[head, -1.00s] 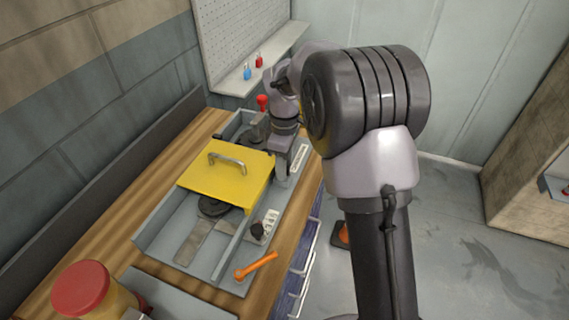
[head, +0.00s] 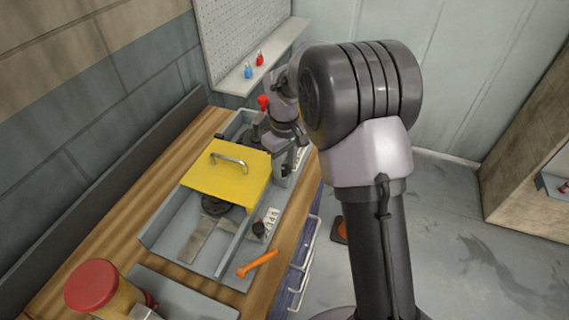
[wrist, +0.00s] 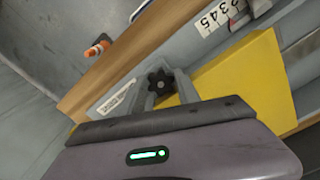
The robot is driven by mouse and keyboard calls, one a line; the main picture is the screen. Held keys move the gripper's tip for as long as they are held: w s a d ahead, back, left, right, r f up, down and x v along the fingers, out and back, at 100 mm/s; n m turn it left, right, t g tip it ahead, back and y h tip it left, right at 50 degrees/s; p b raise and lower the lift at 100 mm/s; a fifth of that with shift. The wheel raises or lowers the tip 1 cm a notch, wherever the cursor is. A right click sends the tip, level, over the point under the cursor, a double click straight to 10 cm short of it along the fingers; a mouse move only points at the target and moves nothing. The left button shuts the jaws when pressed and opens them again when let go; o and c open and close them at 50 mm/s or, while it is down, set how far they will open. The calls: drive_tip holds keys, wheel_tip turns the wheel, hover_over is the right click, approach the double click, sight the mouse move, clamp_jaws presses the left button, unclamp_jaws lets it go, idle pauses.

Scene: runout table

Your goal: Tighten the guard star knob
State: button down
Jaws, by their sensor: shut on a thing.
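The black star knob (wrist: 159,82) shows in the wrist view between the two grey fingers of my gripper (wrist: 165,88). The gripper is shut on it. In the head view my gripper (head: 284,172) is at the right edge of the yellow guard (head: 232,176), and the knob is hidden there. The yellow guard also shows in the wrist view (wrist: 255,80), beside and behind the fingers. It lies closed over the grey tray and has a metal handle.
An orange handled tool (head: 257,263) lies on the tray's near right edge, by a dark knob (head: 259,228). A red-lidded jar (head: 92,285) stands front left. A red-topped lever (head: 263,103) stands behind the guard. An orange cone (wrist: 98,48) is on the floor.

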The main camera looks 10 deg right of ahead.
idle(0.4)
drive_tip(key=c, duration=0.9)
unclamp_jaws()
